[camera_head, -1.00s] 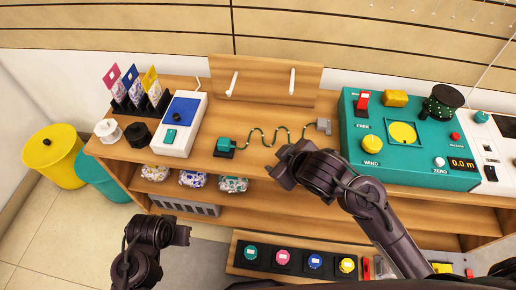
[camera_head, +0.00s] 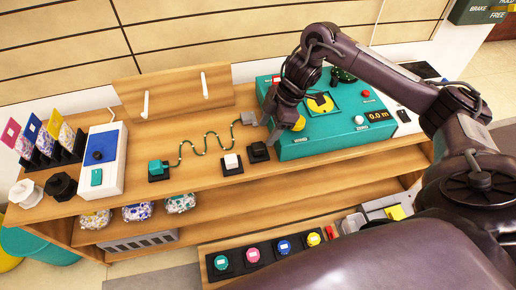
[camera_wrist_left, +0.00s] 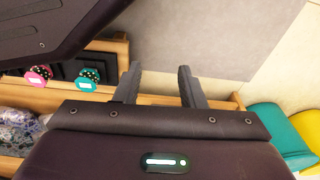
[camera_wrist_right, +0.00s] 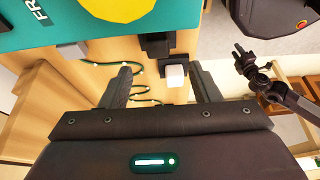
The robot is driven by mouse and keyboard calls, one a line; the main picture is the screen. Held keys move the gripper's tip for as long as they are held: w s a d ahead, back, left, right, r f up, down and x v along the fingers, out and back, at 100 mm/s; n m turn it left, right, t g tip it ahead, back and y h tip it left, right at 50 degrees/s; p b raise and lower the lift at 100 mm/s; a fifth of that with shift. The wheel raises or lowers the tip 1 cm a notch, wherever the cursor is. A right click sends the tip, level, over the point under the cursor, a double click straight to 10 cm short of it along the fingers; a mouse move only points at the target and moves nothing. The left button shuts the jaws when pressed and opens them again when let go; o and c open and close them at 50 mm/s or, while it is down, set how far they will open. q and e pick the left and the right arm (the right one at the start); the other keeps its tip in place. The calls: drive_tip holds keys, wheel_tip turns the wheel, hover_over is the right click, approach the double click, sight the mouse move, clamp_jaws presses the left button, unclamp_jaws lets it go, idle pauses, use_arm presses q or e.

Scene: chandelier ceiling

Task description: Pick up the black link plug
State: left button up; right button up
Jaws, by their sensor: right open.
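The black link plug (camera_head: 258,152) sits on a dark base on the wooden shelf top, beside the white plug (camera_head: 231,163) and near the teal console's left edge. It also shows in the right wrist view (camera_wrist_right: 156,44), ahead of the fingers and roughly between their lines. My right gripper (camera_head: 281,122) is open and empty, above the console's front left corner, up and right of the plug and apart from it. Its fingers show spread in the right wrist view (camera_wrist_right: 160,70). My left gripper (camera_wrist_left: 160,70) is open and empty and is outside the head view.
A teal plug (camera_head: 157,168) joins a grey plug (camera_head: 248,118) by a wavy cable. The teal console (camera_head: 330,132) stands right of the plugs. A white box (camera_head: 106,172) stands at left. Below, a lower tray (camera_head: 210,275) holds several coloured knobs.

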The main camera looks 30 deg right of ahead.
sight(258, 146)
drive_tip(key=x, duration=0.7)
drive_tip(key=shift+w+d+b, duration=0.1)
drive_tip(key=shift+w+b, duration=0.05)
drive_tip(key=shift+b, duration=0.15)
drive_tip(key=shift+r, duration=0.1)
drive_tip(key=c, duration=1.1)
use_arm(q)
drive_tip(key=shift+w+d+r, duration=0.25)
drive_tip(key=shift+w+r, duration=0.3)
drive_tip(key=shift+r, duration=0.1)
use_arm(e)
drive_tip(key=shift+o, duration=0.2)
drive_tip(key=shift+r, duration=0.1)
